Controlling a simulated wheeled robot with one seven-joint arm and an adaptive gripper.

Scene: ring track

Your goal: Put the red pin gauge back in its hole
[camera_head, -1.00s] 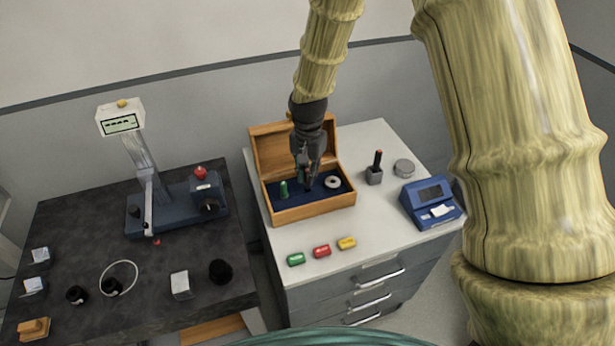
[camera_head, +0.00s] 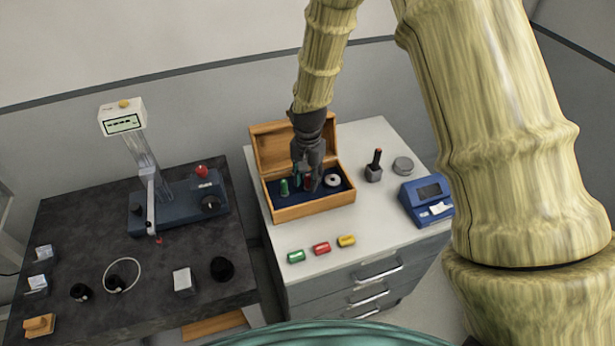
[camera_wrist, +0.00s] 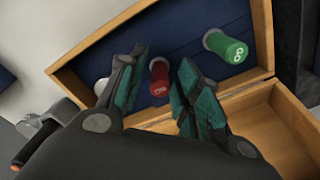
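The red pin gauge (camera_wrist: 159,78) stands in the blue bed of the open wooden box (camera_head: 313,210). In the head view its red body (camera_head: 307,183) shows between my fingers. My gripper (camera_head: 308,186) is inside the box, pointing down. In the wrist view my gripper (camera_wrist: 160,88) has its fingers apart, one on each side of the red gauge, with a visible gap to each. The foot of the red gauge and its hole are hidden, so I cannot tell how deep it sits. A green pin gauge (camera_wrist: 227,48) stands beside it, also in the head view (camera_head: 284,187).
The raised lid (camera_head: 270,150) stands behind. Green, red and yellow pieces (camera_head: 321,248) lie in front. A red-tipped handle in a grey block (camera_head: 374,172) and a blue device (camera_head: 426,202) stand right. A dark table (camera_head: 80,230) is left.

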